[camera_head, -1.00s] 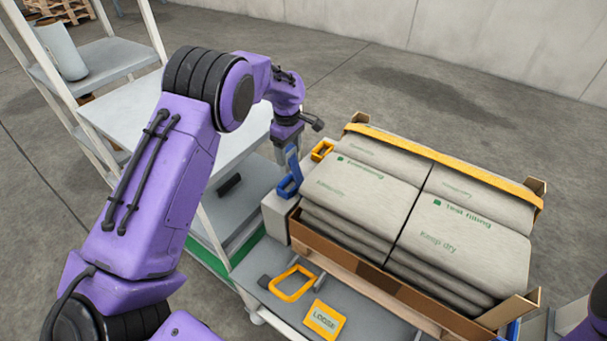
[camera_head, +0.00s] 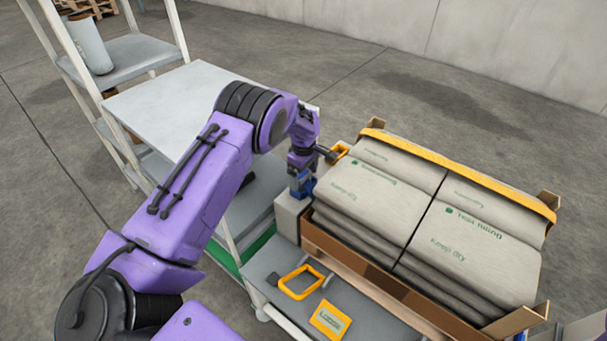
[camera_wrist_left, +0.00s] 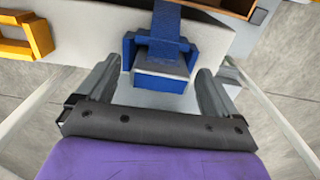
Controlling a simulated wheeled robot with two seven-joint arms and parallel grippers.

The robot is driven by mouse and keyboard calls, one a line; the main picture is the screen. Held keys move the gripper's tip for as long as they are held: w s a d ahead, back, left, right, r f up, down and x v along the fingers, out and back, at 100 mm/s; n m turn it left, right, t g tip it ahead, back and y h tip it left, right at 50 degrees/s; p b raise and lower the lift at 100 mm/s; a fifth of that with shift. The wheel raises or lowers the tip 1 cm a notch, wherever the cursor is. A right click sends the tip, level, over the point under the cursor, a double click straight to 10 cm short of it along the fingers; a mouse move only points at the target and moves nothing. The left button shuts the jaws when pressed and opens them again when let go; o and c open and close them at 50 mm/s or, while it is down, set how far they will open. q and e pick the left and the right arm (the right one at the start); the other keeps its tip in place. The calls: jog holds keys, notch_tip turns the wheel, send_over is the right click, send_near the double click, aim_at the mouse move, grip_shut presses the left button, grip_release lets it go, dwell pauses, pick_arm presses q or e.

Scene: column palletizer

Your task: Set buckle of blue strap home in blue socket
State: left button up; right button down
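The blue strap (camera_wrist_left: 165,22) runs down from the top of the left wrist view into a blue fitting (camera_wrist_left: 155,82) with a grey face. This fitting is the buckle, the socket or both together; I cannot tell how far one sits in the other. My left gripper (camera_wrist_left: 158,98) is open, with one finger on each side of the fitting and visible gaps. In the head view my left gripper (camera_head: 302,172) is low over the blue parts (camera_head: 303,187) on the grey block, hiding much of them. My right gripper is out of view.
A yellow fitting (camera_head: 340,151) stands behind the gripper. The grey bags (camera_head: 375,205) in the carton (camera_head: 345,258) are close on the right, under a yellow strap (camera_head: 460,170). A yellow frame (camera_head: 302,283) and a "LOOSE" card (camera_head: 330,319) lie on the deck in front.

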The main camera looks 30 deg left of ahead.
aim_at(304, 175)
pick_arm(q)
jog(key=shift+w+f, duration=0.1)
notch_tip(304, 175, up, 12)
jog(key=shift+b, duration=0.4)
dwell(0.5)
